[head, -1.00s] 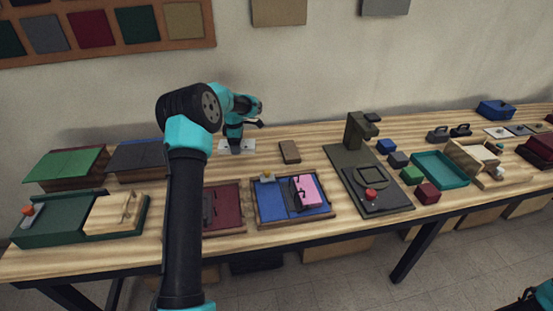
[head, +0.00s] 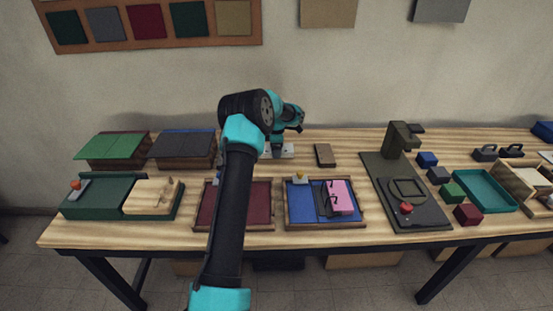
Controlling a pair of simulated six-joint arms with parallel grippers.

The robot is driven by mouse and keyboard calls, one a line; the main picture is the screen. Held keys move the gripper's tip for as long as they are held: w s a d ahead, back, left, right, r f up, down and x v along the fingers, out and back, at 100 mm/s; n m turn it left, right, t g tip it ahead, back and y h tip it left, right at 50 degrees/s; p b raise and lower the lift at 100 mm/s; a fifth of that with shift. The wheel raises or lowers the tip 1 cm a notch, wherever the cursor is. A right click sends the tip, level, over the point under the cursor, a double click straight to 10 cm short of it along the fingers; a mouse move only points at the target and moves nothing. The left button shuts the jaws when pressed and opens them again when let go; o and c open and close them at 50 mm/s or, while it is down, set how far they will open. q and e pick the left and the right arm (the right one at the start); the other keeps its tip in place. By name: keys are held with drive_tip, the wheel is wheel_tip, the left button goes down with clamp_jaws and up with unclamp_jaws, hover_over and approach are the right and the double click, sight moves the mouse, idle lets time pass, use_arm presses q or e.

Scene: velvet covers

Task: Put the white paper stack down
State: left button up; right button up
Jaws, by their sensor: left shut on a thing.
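The white paper stack (head: 288,151) shows as a small pale slab at the back of the wooden table, near the wall and left of a brown block. My left gripper (head: 277,150) reaches down over it from above and is shut on it. The fingers cover the middle of the stack, and my own arm hides part of the area in front. The stack looks flat and low over the tabletop; I cannot tell whether it touches the wood. My right gripper is out of view.
In front are a maroon tray (head: 258,204) and a blue tray (head: 302,204) with a pink piece (head: 342,195). A dark press (head: 400,190) stands right. Bare wood (head: 345,145) shows around the brown block.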

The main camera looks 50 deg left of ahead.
sight(276, 163)
use_arm(q)
drive_tip(key=shift+f, duration=0.7)
drive_tip(key=shift+f, duration=1.9)
drive_tip(key=shift+f, duration=0.1)
drive_tip(key=o, duration=1)
wheel_tip(276, 163, up, 12)
drive_tip(key=shift+r, duration=0.15)
